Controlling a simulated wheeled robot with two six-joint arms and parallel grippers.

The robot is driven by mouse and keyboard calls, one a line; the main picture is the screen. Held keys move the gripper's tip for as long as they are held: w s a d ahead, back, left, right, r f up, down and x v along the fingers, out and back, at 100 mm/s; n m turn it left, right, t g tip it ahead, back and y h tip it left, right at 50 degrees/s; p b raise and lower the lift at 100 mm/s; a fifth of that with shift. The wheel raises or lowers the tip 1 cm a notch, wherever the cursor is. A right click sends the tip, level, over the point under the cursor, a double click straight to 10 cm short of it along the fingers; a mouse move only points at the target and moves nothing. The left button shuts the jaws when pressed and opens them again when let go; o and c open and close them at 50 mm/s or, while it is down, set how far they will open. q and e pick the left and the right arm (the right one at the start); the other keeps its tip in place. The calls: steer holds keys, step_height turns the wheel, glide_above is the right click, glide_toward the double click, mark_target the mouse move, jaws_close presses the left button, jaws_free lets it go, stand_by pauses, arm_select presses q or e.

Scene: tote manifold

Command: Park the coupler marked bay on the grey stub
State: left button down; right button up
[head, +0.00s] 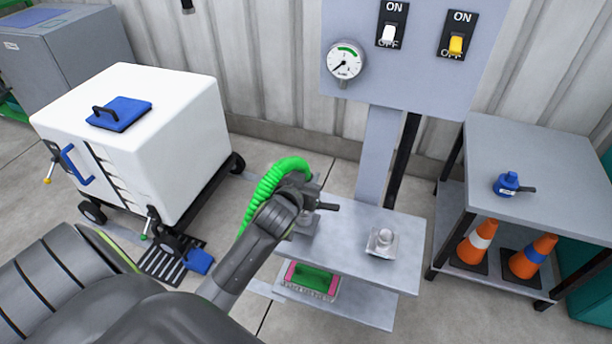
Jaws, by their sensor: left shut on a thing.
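My left gripper (318,203) is over the left part of the grey shelf (345,255) below the panel. It is shut on a small dark thing, mostly hidden by the gripper; no marking on it shows. A grey block (305,223) shows just under the gripper; I cannot tell whether they touch. A grey stub (382,240) with a rounded top stands on a square base on the right of this shelf, with nothing on it. A blue coupler (507,183) with a dark handle sits on the right-hand table; its label is too small to read. My right gripper is not in view.
A panel (420,75) with a gauge (345,60) and two switches rises behind the shelf. A white wheeled box (160,130) stands left. The right table (535,145) has cones beneath. A pink-edged green tray (312,279) lies on the lower shelf.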

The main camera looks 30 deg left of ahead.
arm_select(q)
steer(key=shift+f+b, duration=0.35)
steer(key=shift+f, duration=0.3)
steer(key=shift+f+b, duration=0.65)
steer(key=shift+f, duration=0.65)
steer(key=shift+f+b, duration=0.55)
steer(key=shift+f, duration=0.3)
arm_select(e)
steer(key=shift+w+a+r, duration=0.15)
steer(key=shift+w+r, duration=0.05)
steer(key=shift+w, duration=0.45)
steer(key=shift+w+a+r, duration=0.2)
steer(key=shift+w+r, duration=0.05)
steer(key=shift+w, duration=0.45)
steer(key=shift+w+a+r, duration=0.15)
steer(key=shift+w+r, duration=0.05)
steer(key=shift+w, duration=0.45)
arm_select(q)
steer(key=c, duration=1)
jaws_free()
steer(key=shift+o, duration=0.2)
steer(key=shift+f, duration=0.1)
